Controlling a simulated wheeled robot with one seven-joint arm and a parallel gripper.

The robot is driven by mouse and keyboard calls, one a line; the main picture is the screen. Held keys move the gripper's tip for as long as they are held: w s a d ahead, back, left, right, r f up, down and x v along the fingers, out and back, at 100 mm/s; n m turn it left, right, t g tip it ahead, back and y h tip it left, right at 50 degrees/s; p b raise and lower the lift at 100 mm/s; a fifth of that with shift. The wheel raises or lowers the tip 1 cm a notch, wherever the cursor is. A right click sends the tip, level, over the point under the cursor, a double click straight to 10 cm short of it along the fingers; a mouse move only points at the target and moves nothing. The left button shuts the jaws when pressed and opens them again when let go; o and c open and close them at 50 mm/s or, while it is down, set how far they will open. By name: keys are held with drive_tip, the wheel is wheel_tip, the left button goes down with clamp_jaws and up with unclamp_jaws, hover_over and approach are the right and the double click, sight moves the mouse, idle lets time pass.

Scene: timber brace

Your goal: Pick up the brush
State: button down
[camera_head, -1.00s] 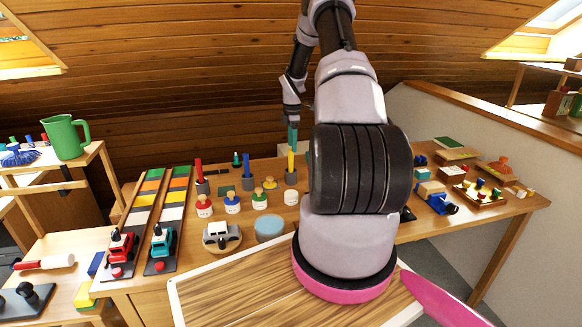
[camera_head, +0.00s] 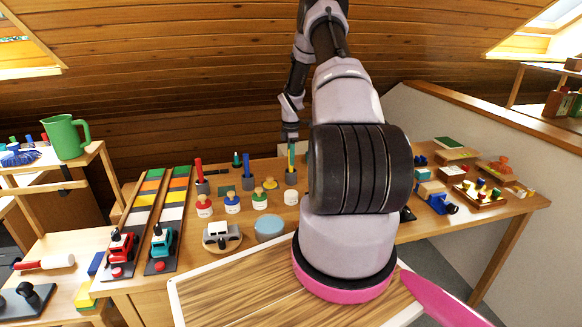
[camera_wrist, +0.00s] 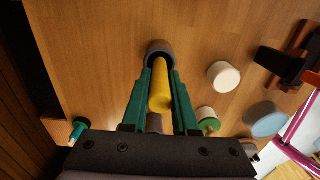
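A yellow stick (camera_wrist: 160,97) stands upright in a grey cup on the workbench; I cannot tell whether it is the brush. In the head view its cup (camera_head: 291,178) is at the back of the bench. My gripper (camera_head: 291,160) points down over it. In the wrist view the two green fingers of my gripper (camera_wrist: 161,78) lie on either side of the stick, with their tips close to the grey cup (camera_wrist: 159,48). They look open, with no clear grip on the stick. A blue bristly thing (camera_head: 18,156), which resembles a brush, lies on the left shelf.
Cups with a red stick (camera_head: 199,171) and a blue stick (camera_head: 248,172) stand to the left. Small jars and a white round block (camera_head: 291,197) are in front. A green jug (camera_head: 66,137) stands on the left shelf. Toys cover the bench's right side.

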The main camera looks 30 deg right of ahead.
wheel_tip(320, 180, up, 10)
drive_tip(key=shift+r, duration=0.1)
idle(0.6)
drive_tip(key=shift+s, duration=0.1)
idle(0.6)
